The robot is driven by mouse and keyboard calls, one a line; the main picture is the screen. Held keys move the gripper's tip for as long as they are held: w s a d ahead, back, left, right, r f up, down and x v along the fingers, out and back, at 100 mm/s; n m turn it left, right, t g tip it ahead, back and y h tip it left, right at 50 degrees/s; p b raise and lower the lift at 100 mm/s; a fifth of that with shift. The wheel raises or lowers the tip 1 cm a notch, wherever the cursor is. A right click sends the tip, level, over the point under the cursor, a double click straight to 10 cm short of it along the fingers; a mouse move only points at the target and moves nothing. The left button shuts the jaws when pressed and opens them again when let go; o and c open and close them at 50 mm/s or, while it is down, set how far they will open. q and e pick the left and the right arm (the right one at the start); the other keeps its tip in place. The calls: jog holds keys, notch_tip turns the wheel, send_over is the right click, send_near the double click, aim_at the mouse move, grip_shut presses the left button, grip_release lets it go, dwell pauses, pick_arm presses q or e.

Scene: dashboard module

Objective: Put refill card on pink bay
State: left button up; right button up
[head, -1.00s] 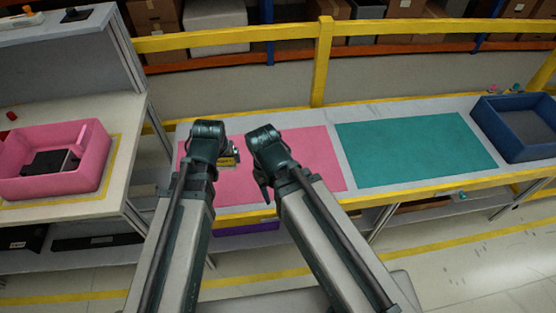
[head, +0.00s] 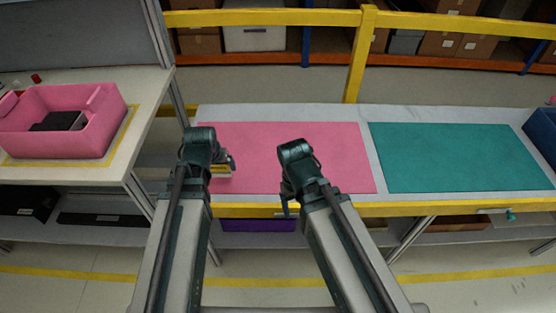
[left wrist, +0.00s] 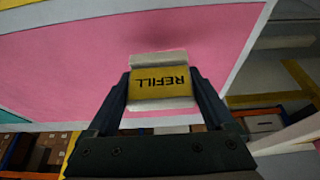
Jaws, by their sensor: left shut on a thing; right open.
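The refill card (left wrist: 160,82) is a small white block with a yellow label reading REFILL, shown upside down in the left wrist view. My left gripper (left wrist: 163,92) is shut on it. In the head view the card (head: 222,169) shows partly beside my left gripper (head: 219,162), over the left part of the pink bay. The pink bay (head: 290,150) is a flat pink rectangle on the bench; it also fills much of the left wrist view (left wrist: 90,65). I cannot tell the card's exact height above it.
A teal bay (head: 450,155) lies right of the pink one, with a blue bin (head: 544,130) beyond it. A pink bin (head: 85,135) holding a dark box (head: 58,122) stands on the left table. A yellow rail (head: 365,50) runs behind the bench.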

pick_arm(q)
jog(key=w+d, duration=0.3)
jog(key=w+d+f+b, duration=0.1)
jog(key=w+d, duration=0.2)
jog(key=d, duration=0.1)
jog(key=w+d, duration=0.4)
jog(key=shift+d+f, duration=0.2)
jog(key=f+b, duration=0.4)
jog(key=shift+w+d, duration=0.2)
jog(key=shift+d, duration=0.15)
jog(key=shift+r, duration=0.15)
jog(key=o, duration=1.1)
jog(key=shift+r, duration=0.1)
